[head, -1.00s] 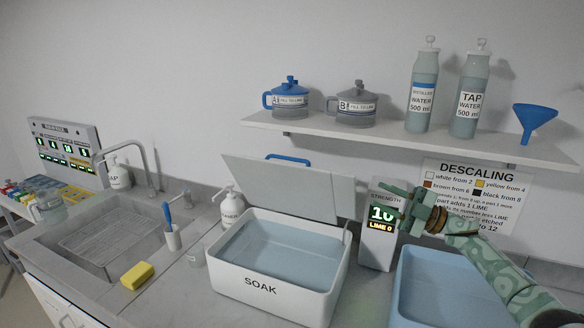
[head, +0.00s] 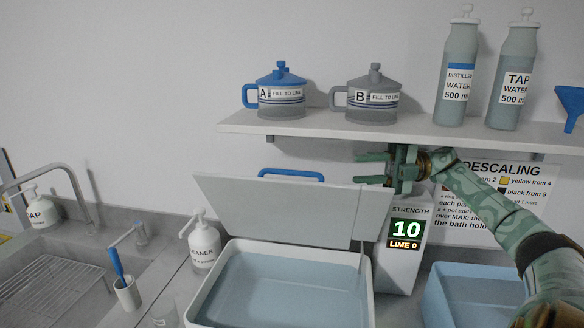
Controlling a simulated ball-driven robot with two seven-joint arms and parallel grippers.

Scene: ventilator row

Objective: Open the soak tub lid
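The soak tub (head: 371,300) is a white open box with pale blue liquid inside, at the bottom centre of the head view. Its grey lid (head: 280,208) stands raised at the tub's back, tilted up, with a blue handle (head: 291,174) showing behind its top edge. My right gripper (head: 362,168) is open and points left, just above the lid's upper right corner and under the shelf. I see nothing between its fingers. Whether it touches the lid, I cannot tell. My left gripper is not in view.
A shelf (head: 330,126) above holds two labelled pots (head: 281,100), two water bottles (head: 512,80) and a blue funnel (head: 572,102). A strength meter (head: 405,245) reading 10 stands right of the tub, beside a blue basin (head: 475,290). A cleaner bottle (head: 203,243) and sink are left.

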